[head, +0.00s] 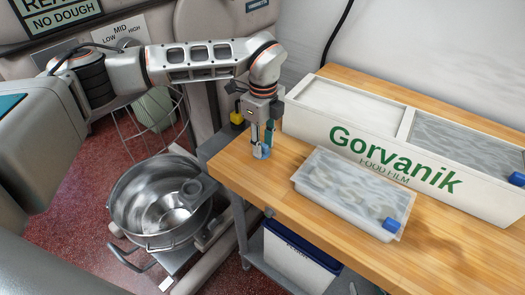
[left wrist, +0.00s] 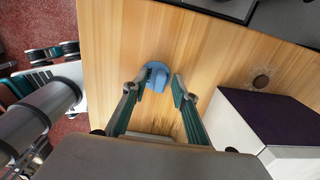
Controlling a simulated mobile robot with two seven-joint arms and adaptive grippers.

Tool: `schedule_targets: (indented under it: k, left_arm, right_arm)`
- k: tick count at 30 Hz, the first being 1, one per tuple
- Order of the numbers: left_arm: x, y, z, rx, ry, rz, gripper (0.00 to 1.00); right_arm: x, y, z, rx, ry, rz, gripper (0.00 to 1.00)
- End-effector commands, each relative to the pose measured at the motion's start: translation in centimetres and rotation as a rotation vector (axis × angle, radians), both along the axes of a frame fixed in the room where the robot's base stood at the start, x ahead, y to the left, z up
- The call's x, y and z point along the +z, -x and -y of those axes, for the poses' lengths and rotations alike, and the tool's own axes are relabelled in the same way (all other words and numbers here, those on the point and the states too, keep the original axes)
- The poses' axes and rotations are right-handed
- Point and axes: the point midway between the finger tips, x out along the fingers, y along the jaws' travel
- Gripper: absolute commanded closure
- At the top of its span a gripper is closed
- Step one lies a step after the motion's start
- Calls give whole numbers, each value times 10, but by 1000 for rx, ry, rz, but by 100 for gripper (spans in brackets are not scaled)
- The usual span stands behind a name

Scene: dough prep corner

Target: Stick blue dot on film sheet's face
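My left gripper (head: 262,148) hangs down over the left end of the wooden bench (head: 235,172). A blue dot (left wrist: 156,77), which looks rounded and thick, is at its fingertips. In the left wrist view, the left gripper (left wrist: 157,83) is open, with a finger on either side of the dot; the dot is nearer the left finger. The dot also shows under the fingers in the head view (head: 261,154). A clear shallow tray (head: 345,186) with a wrinkled, film-like top sits to the right, with a blue piece (head: 391,225) at its near right corner. My right gripper is not seen.
A long white box (head: 350,143) marked "Gorvanik FOOD FILM" stands behind the tray, with another blue piece (head: 517,179) at its right. A steel bowl (head: 160,203) stands left of the bench, and a white bin (head: 290,265) below it. The bench's front left is clear.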

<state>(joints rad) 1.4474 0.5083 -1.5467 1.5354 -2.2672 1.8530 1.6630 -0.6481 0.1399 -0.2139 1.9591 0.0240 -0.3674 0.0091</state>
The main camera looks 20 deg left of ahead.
Motion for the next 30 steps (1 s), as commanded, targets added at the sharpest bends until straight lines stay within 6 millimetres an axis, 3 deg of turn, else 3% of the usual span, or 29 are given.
schedule_targets:
  k: [1, 3, 9, 10, 11, 30]
  left_arm:
    - [0, 0, 0, 0, 0, 0, 83]
    - [0, 0, 0, 0, 0, 0, 100]
    - [0, 0, 0, 0, 0, 0, 100]
    - [0, 0, 0, 0, 0, 0, 96]
    - [0, 0, 0, 0, 0, 0, 100]
    - [11, 0, 0, 0, 0, 0, 100]
  right_arm:
    - [0, 0, 0, 0, 0, -1, 60]
    - [0, 0, 0, 0, 0, -1, 60]
    - [0, 0, 1, -1, 1, -1, 60]
    - [0, 0, 1, -1, 1, -1, 60]
    - [0, 0, 1, -1, 1, -1, 60]
    - [9, -2, 1, -2, 0, 6, 60]
